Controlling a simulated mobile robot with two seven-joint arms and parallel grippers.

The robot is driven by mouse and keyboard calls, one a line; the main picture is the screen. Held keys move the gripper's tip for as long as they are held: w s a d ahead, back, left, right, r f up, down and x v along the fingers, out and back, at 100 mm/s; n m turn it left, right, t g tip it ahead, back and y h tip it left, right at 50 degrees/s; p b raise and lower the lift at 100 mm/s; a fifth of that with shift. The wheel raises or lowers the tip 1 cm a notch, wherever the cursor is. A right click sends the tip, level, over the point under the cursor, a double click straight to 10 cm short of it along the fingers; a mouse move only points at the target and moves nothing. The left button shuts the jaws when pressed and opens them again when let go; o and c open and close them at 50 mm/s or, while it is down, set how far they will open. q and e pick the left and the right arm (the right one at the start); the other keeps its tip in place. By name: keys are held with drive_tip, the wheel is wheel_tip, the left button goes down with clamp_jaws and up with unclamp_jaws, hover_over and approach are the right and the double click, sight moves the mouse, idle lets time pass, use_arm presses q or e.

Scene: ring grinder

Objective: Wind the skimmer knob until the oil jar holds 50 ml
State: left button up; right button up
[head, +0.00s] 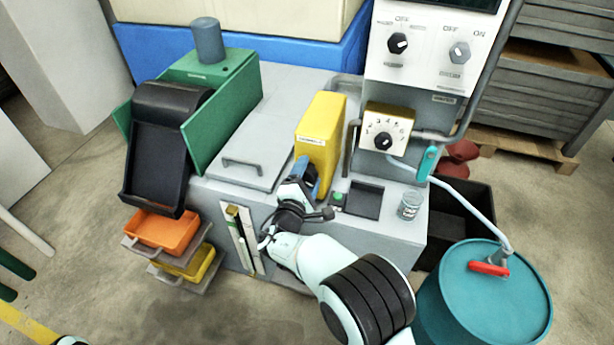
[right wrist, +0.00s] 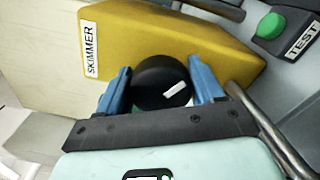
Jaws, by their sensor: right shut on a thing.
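The yellow skimmer housing (head: 320,140) stands on the machine top; the right wrist view shows its SKIMMER label (right wrist: 89,51). The black round knob (right wrist: 162,82) with a white pointer mark is on the housing's face. My right gripper (right wrist: 158,88) is shut on the knob, one blue finger on each side. In the head view my right gripper (head: 303,181) hides the knob. The small labelled jar (head: 410,205), which looks like the oil jar, stands at the machine's right front corner. Its level is too small to read. My left gripper is not in view.
A green TEST button (right wrist: 270,26) and a metal bar (right wrist: 262,120) are close to the right gripper. A numbered dial box (head: 386,130) stands behind the jar. A teal drum (head: 490,300) with a hose is at the right; orange and yellow trays (head: 165,232) are at the left.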

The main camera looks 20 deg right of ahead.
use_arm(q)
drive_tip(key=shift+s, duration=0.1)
use_arm(e)
drive_tip(key=o, duration=1)
drive_tip(key=shift+c, duration=0.2)
drive_tip(key=p+v, duration=0.1)
drive_tip(key=v, duration=0.5)
drive_tip(key=shift+s+a+r, duration=0.1)
drive_tip(key=shift+s+a, duration=0.05)
drive_tip(key=shift+a, duration=0.05)
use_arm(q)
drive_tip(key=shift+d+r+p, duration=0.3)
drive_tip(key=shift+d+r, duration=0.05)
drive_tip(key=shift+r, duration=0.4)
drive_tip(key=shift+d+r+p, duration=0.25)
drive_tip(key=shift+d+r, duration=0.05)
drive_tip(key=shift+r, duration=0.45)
use_arm(e)
approach(305, 180)
drive_tip(key=shift+v, duration=0.85)
